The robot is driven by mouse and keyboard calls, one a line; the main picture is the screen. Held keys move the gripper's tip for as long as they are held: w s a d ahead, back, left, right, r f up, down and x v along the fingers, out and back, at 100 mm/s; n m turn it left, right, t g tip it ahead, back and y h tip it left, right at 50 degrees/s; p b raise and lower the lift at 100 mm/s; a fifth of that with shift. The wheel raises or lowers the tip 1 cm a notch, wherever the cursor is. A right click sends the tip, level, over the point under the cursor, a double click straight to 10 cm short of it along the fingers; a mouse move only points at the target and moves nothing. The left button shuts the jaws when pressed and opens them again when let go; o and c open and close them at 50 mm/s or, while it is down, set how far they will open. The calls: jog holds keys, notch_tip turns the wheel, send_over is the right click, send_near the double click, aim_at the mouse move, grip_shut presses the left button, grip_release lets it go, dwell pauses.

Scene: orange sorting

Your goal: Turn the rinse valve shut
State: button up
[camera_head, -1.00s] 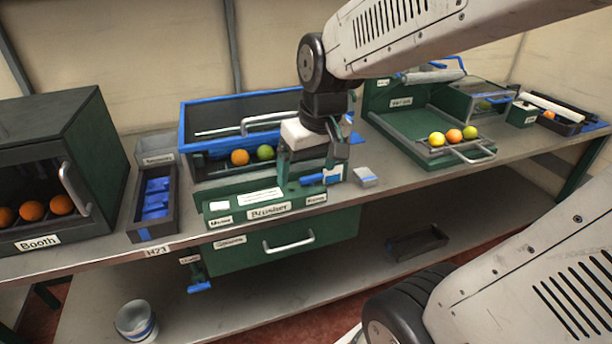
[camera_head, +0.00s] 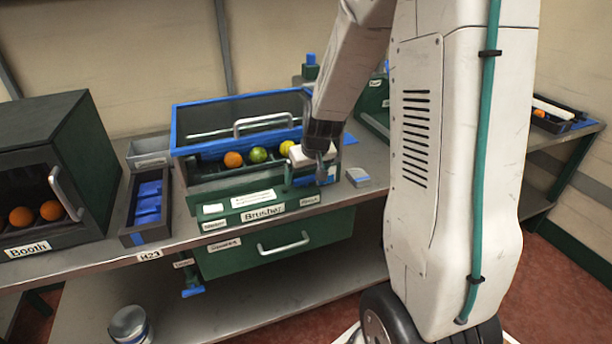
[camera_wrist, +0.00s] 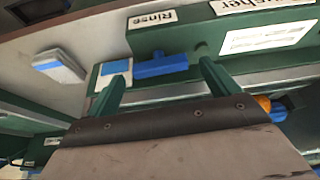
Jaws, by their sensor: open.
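The rinse valve shows as a blue bar handle (camera_wrist: 160,66) beside the "Rinse" label (camera_wrist: 152,18) on the green brusher panel in the wrist view. The bar lies lengthwise along the panel. My gripper (camera_wrist: 160,74) is open, with one green finger on either side of the bar. I cannot tell whether the fingers touch it. In the head view my gripper (camera_head: 312,170) is over the right end of the brusher (camera_head: 262,211), and my arm and gripper mostly hide the valve.
A grey-and-blue block (camera_head: 357,177) lies on the bench right of the brusher; it also shows in the wrist view (camera_wrist: 60,65). Fruit lies in the brusher trough. A blue-lined tray (camera_head: 148,205) and the booth (camera_head: 45,175) stand left. My arm hides much of the right bench.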

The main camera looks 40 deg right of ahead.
jog(key=shift+w+f, duration=0.25)
jog(key=shift+f, duration=0.4)
jog(key=c, duration=1)
jog(key=shift+m, duration=0.4)
jog(key=o, duration=1)
